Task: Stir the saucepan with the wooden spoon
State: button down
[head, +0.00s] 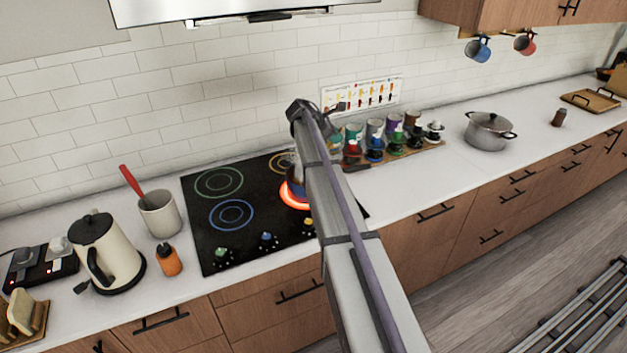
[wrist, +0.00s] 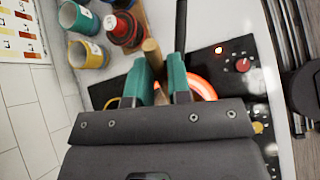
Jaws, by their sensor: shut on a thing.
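My gripper (wrist: 162,76), with green fingers, is shut on a light wooden stick, the wooden spoon's handle (wrist: 151,52), in the wrist view. The spoon's lower end is hidden behind my gripper. A small part of what looks like the saucepan (head: 296,186) shows left of my arm in the head view, over the glowing red burner (head: 287,199). A long dark handle (wrist: 181,28), probably the saucepan's, points up beside the fingers in the wrist view. The pan's inside is hidden, so I cannot tell whether the spoon touches it.
Colored cups and bottles (head: 396,136) stand just behind and right of the black hob (head: 207,240). A lidded pot (head: 489,131) stands farther right. A crock with a red utensil (head: 159,215), kettle (head: 103,254) and orange shaker (head: 168,261) stand left of the hob.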

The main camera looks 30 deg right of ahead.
jog(key=s+d+r+p, duration=0.1)
jog(key=d+r+p, duration=0.2)
jog(key=r+p, duration=0.3)
jog(key=shift+s+d+r, duration=0.2)
jog(key=shift+s+r, duration=0.2)
jog(key=shift+r, duration=0.2)
jog(key=shift+r+p, duration=0.1)
jog(key=shift+p, duration=0.2)
notch_tip(320, 180, up, 3)
jog(key=p, duration=0.3)
dwell(0.4)
